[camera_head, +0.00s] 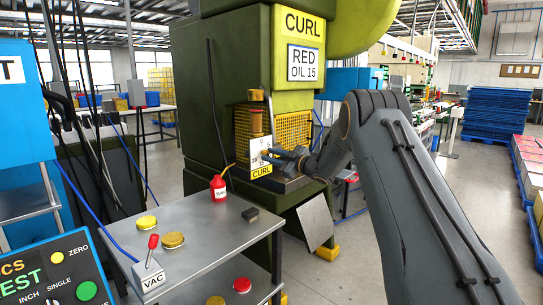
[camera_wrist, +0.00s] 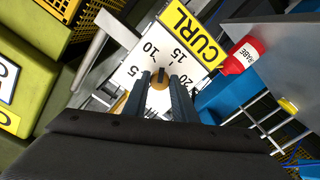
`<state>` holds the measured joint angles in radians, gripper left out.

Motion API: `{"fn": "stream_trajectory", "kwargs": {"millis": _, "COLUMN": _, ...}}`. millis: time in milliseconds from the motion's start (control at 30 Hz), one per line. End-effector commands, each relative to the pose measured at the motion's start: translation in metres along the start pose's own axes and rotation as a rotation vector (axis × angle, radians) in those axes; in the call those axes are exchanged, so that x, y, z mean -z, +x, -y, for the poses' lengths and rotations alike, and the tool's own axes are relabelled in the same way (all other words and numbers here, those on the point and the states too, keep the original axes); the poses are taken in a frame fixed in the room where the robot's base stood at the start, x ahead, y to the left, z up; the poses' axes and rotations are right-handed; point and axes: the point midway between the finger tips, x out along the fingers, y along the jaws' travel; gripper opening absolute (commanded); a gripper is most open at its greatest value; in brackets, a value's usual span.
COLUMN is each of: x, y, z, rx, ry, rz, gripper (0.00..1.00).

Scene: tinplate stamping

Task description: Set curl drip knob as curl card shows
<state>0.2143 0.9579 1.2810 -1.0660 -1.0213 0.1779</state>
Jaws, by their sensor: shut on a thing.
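The curl card (camera_head: 304,63) on the green press reads "RED OIL 15", under a yellow CURL sign. The drip dial (camera_head: 253,156) is a white plate with a yellow CURL label below it. In the wrist view the dial (camera_wrist: 135,72) shows the marks 5, 10, 15 and 20. The brass curl drip knob (camera_wrist: 160,80) stands at its middle. My gripper (camera_wrist: 160,82) is shut on the knob, one finger on each side; it also shows in the head view (camera_head: 271,155). The fingers hide part of the knob, and I cannot tell which mark it points at.
A steel table (camera_head: 195,222) at the front left holds a red bottle (camera_head: 218,188), yellow lids (camera_head: 172,240) and a VAC switch box (camera_head: 149,275). A yellow mesh guard (camera_head: 293,128) is behind the dial. Open floor (camera_head: 450,215) lies to the right.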

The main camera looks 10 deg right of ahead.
Motion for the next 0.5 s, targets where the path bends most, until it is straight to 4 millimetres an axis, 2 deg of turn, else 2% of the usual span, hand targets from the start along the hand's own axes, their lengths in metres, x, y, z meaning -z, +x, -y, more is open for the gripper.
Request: {"fn": "stream_trajectory", "kwargs": {"millis": 500, "x": -0.0007, "y": -0.0008, "z": 0.0001, "rx": -0.003, "ry": 0.427, "rz": 0.002, "gripper": 0.02}}
